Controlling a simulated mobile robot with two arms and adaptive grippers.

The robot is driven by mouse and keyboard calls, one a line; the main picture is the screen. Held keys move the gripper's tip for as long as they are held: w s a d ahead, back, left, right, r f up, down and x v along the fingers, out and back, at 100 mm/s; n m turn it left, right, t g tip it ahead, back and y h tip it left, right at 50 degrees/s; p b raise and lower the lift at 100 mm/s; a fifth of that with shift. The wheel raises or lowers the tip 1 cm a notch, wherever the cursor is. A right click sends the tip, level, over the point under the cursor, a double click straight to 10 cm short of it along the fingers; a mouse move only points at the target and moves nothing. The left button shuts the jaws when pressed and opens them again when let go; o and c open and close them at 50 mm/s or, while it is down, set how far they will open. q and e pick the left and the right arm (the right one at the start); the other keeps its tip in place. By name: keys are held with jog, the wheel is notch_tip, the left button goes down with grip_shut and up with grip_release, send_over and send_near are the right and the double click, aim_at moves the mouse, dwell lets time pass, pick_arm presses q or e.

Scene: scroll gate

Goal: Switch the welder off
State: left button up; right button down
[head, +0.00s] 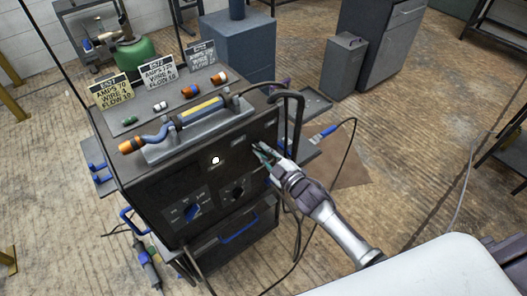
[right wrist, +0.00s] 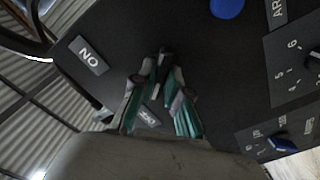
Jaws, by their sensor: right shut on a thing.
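The welder (head: 155,180) is a dark box on a cart. Its front panel has a white round spot (head: 215,160), a blue knob (head: 191,211) and a black knob (head: 238,192). My right gripper (head: 262,152) is at the panel's upper right. In the right wrist view its fingers (right wrist: 163,75) are closed around a small dark switch lever (right wrist: 165,54), mostly hidden between the fingertips. An "ON" label (right wrist: 88,54) is beside the switch; another label (right wrist: 148,116) shows between the fingers, its text unclear. My left gripper is not in view.
Three setting cards (head: 158,71) and several small coloured parts (head: 190,91) are on the welder's top, with a grey tray (head: 200,130) along its front. A black bar handle (head: 300,110) rises near my right gripper. A cable (head: 350,150) loops at the right.

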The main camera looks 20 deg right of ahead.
jog(key=c, duration=1.2)
grip_release()
jog(key=v, duration=1.2)
